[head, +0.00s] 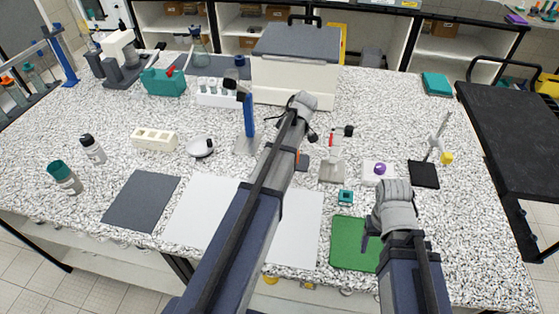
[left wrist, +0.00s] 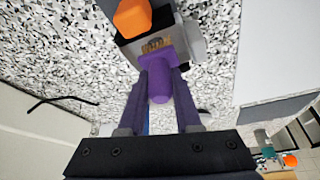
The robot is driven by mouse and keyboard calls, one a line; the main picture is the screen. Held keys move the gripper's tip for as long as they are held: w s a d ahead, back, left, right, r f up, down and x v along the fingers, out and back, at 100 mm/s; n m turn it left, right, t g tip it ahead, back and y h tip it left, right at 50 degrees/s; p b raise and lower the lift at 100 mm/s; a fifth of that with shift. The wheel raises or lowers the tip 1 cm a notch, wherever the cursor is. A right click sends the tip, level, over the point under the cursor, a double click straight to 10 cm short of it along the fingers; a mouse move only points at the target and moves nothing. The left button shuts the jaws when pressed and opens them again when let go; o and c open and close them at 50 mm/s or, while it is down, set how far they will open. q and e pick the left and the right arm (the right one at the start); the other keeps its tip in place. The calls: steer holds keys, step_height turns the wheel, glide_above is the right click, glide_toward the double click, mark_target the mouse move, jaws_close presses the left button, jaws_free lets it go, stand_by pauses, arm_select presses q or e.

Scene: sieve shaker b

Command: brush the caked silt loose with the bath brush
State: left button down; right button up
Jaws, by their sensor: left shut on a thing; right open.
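In the left wrist view, my left gripper (left wrist: 160,72) is shut on a purple handle (left wrist: 159,88), apparently the bath brush. A brown, bristle-like patch (left wrist: 155,44) shows just beyond the handle, by a dark block with an orange part (left wrist: 132,17). I cannot tell whether the brush touches it. In the head view, my left arm reaches across the middle of the bench and its own wrist hides the brush and most of the gripper. My right gripper (head: 371,238) is open and seems empty, over the green mat (head: 348,252). I cannot make out the caked silt.
Two bottles (head: 64,177) (head: 92,149) stand left. A large white-grey box (head: 294,75) stands behind.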

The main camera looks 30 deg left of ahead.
arm_select(q)
steer(key=shift+w+d, duration=0.2)
steer(key=shift+d, duration=0.7)
steer(key=shift+r, duration=0.1)
arm_select(e)
steer(key=shift+r, duration=0.1)
arm_select(q)
step_height(320, 180, up, 9)
steer(key=p, duration=0.9)
arm_select(e)
step_height(320, 180, up, 9)
arm_select(q)
steer(key=shift+s, duration=0.15)
arm_select(e)
steer(key=shift+s, duration=0.15)
